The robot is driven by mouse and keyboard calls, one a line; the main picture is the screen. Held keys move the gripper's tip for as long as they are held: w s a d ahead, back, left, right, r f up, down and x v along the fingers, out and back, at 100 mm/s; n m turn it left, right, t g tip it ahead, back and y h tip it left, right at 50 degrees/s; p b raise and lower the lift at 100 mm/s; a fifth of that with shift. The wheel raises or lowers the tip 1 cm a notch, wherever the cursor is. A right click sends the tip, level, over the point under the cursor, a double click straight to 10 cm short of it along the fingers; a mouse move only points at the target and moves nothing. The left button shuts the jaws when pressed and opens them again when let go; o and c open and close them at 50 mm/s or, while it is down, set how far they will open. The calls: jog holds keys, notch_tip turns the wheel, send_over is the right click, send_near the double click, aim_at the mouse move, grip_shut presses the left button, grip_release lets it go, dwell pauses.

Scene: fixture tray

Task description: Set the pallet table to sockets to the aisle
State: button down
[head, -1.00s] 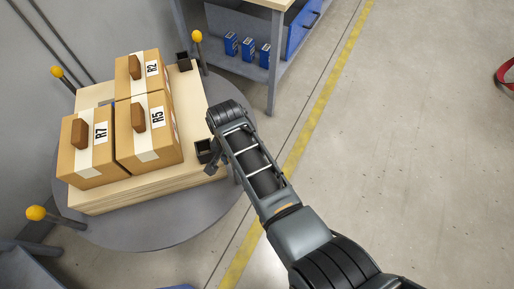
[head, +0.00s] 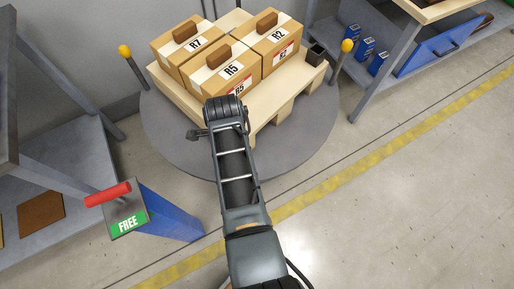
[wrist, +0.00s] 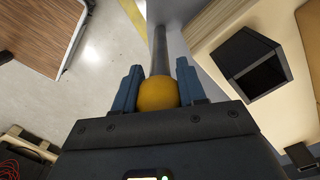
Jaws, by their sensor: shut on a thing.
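The pallet table (head: 165,135) is a round grey disc with upright posts. It carries a wooden pallet (head: 275,110) with cartons R7 (head: 188,43), R5 (head: 228,68) and R2 (head: 278,44). One black socket (head: 316,53) shows at the pallet's right corner, on the side towards the yellow floor line. The wrist view shows a black socket (wrist: 252,62) right of my fingers and part of another (wrist: 300,155). My gripper (head: 196,135) is at the disc's near edge. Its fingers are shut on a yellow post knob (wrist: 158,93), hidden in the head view.
Two other yellow knobs (head: 125,51) and (head: 347,46) stand at the disc's rim. A red-handled lever with a green FREE sign (head: 128,222) stands lower left. A workbench (head: 372,85) is close at right. Open floor lies beyond the yellow line (head: 330,198).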

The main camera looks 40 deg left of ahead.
jog(key=s+a+m+b, duration=0.3)
jog(key=s+a+b, duration=0.2)
jog(key=a, duration=0.5)
jog(key=shift+s+a+m, duration=0.35)
jog(key=shift+s+m, duration=0.05)
jog(key=shift+s, duration=0.85)
jog(key=shift+a, duration=0.15)
jog(key=c, duration=0.8)
grip_release()
jog(key=shift+a, duration=0.25)
jog(key=shift+c, duration=0.2)
jog(key=shift+o, duration=1)
jog(key=shift+d, duration=0.15)
jog(key=shift+w, duration=0.1)
notch_tip(320, 180, up, 8)
jog(key=shift+p, duration=0.45)
